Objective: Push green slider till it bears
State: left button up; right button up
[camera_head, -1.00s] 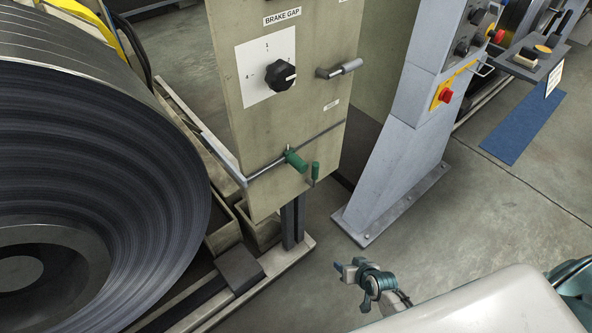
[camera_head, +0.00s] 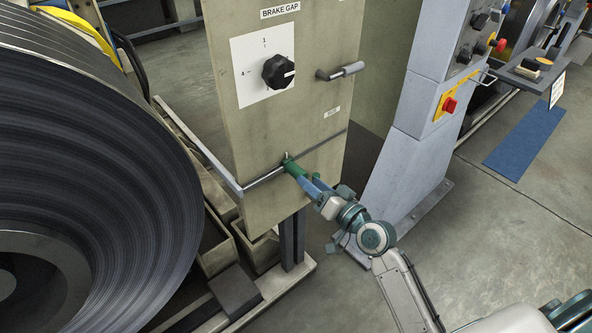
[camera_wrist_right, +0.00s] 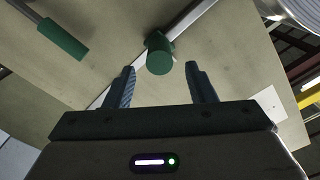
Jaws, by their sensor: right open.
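The green slider (camera_head: 292,168) sits on the thin metal rail that runs across the beige panel, below the dial. In the right wrist view its round green end (camera_wrist_right: 159,58) points toward me, between and just ahead of the two blue fingers. My right gripper (camera_head: 309,185) is open with its fingertips at the slider; I cannot tell whether they touch it. A second green handle (camera_wrist_right: 62,38) shows at the upper left of the wrist view; in the head view my gripper hides it. My left gripper is not in view.
The panel carries a black dial (camera_head: 279,72) under a BRAKE GAP label and a metal lever handle (camera_head: 341,72). A large steel coil (camera_head: 110,130) fills the left. A grey console (camera_head: 420,120) with a red button stands right of the panel. Open floor lies at the right.

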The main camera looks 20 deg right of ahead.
aim_at(296, 171)
jog(key=x, duration=0.7)
grip_shut()
